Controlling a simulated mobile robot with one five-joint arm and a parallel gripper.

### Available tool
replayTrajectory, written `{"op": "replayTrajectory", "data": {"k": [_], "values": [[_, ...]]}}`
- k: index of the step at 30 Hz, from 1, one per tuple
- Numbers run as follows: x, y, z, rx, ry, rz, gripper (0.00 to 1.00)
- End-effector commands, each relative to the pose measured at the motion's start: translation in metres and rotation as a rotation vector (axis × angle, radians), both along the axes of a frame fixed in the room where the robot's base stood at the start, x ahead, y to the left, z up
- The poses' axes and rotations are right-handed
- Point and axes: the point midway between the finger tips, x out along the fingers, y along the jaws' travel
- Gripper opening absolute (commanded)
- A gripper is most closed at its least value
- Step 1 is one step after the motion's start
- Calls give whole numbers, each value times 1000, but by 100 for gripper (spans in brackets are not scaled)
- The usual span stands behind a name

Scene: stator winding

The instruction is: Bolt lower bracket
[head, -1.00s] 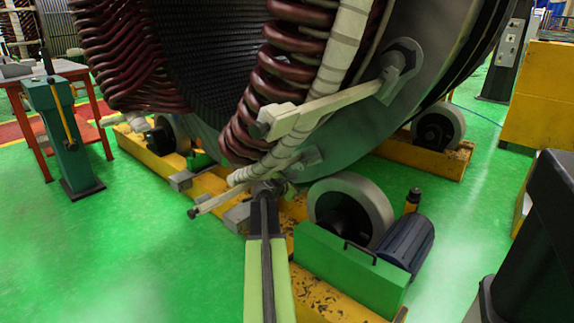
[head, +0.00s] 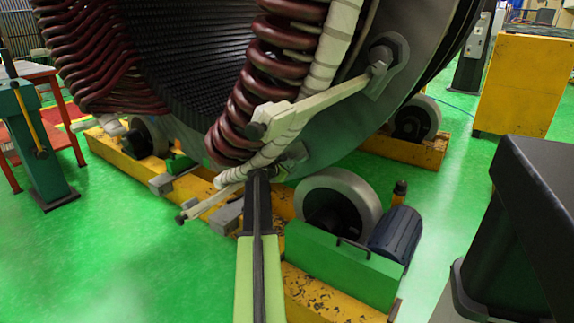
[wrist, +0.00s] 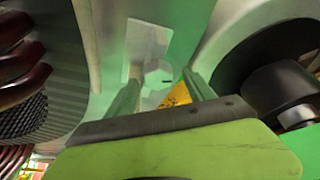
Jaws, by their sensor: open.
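The lower bracket (head: 209,204) is a pale bar low on the big stator ring (head: 350,130). It runs behind my gripper to a grey mounting plate (head: 290,158) on the ring. My gripper (head: 258,180) reaches up in front of the bracket, below the white-wrapped lead. In the wrist view, my gripper (wrist: 162,88) is open, with a finger on each side of a pale hex bolt head (wrist: 157,76) on a flat plate (wrist: 148,45). The bolt head appears just beyond the fingers; whether they touch it I cannot tell.
An upper bracket (head: 310,108) juts out above my gripper, beside dark red coils (head: 260,85). A grey roller (head: 338,195), green housing (head: 335,262) and blue motor (head: 396,238) stand close on the right. Green floor (head: 120,260) is clear at the left.

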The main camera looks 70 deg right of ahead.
Motion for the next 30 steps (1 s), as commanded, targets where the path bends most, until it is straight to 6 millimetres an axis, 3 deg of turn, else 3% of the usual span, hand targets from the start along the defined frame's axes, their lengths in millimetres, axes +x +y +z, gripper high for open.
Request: {"op": "replayTrajectory", "data": {"k": [1,6,15,30], "values": [[1,-12,0,0,0,0,62],[-1,-27,-4,0,0,1,62],[-1,-29,-4,0,0,2,62],[0,-28,-4,0,0,2,0]]}}
